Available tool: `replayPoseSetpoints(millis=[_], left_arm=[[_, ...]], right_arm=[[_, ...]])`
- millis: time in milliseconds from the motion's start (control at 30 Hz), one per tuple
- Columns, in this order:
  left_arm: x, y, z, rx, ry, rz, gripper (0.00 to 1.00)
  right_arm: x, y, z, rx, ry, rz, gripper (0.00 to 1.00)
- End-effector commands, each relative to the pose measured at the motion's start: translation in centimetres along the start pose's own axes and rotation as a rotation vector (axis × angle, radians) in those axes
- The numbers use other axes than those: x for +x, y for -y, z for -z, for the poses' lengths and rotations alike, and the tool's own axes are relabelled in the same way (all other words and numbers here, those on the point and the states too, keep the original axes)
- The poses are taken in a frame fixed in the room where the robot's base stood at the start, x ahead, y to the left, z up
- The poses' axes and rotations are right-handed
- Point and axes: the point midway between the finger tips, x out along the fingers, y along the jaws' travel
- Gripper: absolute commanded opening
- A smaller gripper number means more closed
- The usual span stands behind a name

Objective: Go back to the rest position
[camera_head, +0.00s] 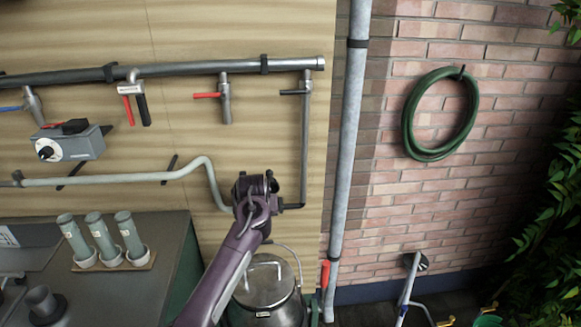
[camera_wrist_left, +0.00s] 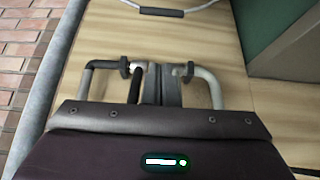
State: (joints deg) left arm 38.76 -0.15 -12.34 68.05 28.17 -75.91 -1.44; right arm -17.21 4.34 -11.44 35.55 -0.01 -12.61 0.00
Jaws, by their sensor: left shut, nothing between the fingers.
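My left gripper (camera_head: 257,183), at the end of my purple arm, is raised in front of the wooden panel, near the lower end of the thin grey pipe. It is shut and empty. In the left wrist view its fingers (camera_wrist_left: 158,85) show close together, with pipe and wooden panel behind. The steel churn (camera_head: 265,290) stands below and partly behind my arm, with its lid on. Its bail handle (camera_wrist_left: 160,10) shows at the top of the left wrist view, apart from the fingers. My right gripper is in neither view.
A horizontal pipe (camera_head: 190,70) with several valves runs along the panel. A grey box (camera_head: 70,148) sits at left. A dark counter (camera_head: 165,262) holds several grey-green cylinders. A vertical pipe (camera_head: 348,130), a hose (camera_head: 410,130) and leaves (camera_head: 560,180) are at right.

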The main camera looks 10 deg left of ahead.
Motion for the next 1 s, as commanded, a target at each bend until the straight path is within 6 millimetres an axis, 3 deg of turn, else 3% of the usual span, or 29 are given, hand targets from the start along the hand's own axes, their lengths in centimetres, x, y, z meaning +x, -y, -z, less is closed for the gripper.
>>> replayPoseSetpoints(millis=[167, 333, 467, 600, 800, 1000], left_arm=[[0.7, 0.5, -3.8, 0.03, 0.029, -0.021, 0.0], [0.3, 1.9, -12.1, 0.106, 0.085, -0.067, 0.0], [-1.7, 3.4, -18.7, 0.176, 0.126, -0.098, 0.0], [-5.1, 5.1, -24.6, 0.248, 0.164, -0.121, 0.0], [-9.1, 6.7, -29.3, 0.317, 0.195, -0.138, 0.0], [-12.3, 7.8, -32.1, 0.365, 0.215, -0.147, 0.0]], right_arm=[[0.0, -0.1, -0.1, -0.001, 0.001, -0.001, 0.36], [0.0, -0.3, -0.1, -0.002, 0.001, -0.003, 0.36], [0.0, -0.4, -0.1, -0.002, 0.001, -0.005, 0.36], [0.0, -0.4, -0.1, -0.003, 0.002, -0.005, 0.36], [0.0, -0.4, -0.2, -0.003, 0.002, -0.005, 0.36], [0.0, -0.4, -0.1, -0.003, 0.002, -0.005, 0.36]])
